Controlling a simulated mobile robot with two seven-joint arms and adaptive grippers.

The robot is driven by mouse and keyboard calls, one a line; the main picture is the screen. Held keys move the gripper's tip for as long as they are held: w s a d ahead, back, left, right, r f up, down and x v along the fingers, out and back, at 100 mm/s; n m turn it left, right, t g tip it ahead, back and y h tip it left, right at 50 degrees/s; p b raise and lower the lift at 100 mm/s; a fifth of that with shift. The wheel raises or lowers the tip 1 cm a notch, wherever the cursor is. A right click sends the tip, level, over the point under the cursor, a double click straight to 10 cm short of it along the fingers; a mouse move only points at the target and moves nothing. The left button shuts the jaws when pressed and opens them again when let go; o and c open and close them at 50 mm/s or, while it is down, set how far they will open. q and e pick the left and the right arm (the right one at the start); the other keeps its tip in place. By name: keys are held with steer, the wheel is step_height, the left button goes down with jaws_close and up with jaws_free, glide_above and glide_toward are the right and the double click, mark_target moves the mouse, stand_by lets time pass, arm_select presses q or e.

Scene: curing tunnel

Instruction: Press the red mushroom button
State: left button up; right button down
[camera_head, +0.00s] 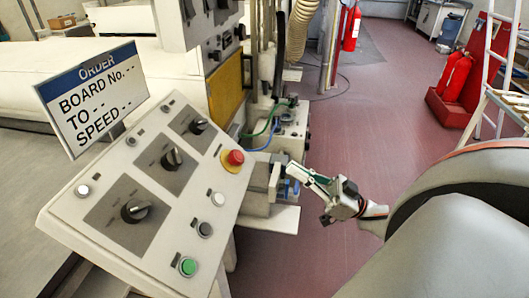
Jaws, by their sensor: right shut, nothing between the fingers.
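The red mushroom button (235,157) sits on a yellow base at the upper right edge of the sloped control panel (125,238). My right gripper (291,168) is to the right of the button, beyond the panel's edge, with its fingers pointing left. It is shut and empty, and appears apart from the button. My left gripper is not in view.
The panel also carries black rotary knobs (135,210), small white buttons (218,199) and a green button (188,267). An order sign (92,95) stands behind it. Machinery with hoses (290,125) is behind my gripper. Red floor (290,255) lies open below.

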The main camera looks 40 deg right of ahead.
mark_target(237, 157)
steer(key=w+a+r+p, duration=0.2)
steer(key=w+a, duration=0.5)
steer(key=w, duration=0.1)
steer(key=shift+w+a, duration=0.15)
steer(key=shift+w, duration=0.15)
steer(key=shift+r, duration=0.1)
